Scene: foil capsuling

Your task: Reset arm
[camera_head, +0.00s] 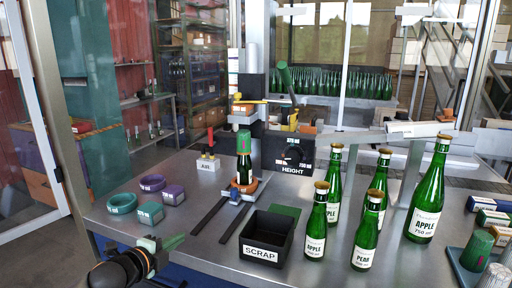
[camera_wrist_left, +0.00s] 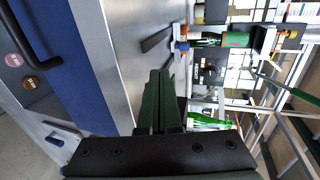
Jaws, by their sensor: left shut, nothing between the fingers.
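My left gripper (camera_head: 172,242) is at the lower left of the head view, by the front edge of the metal table (camera_head: 190,225). Its green fingers are together with nothing between them. In the left wrist view the shut fingers (camera_wrist_left: 160,78) point up the picture over the table edge. My right gripper is in neither view. A green bottle (camera_head: 244,170) with a green top stands upright in the orange-and-white holder on the rails, well beyond my left gripper. The bottle lies sideways in the left wrist view (camera_wrist_left: 206,42).
A black SCRAP bin (camera_head: 266,238) stands right of my left gripper. Several green APPLE and PEAR bottles (camera_head: 316,222) stand further right. Teal and purple rings and blocks (camera_head: 150,212) lie beyond the gripper. The HEIGHT station (camera_head: 288,152) stands at the back.

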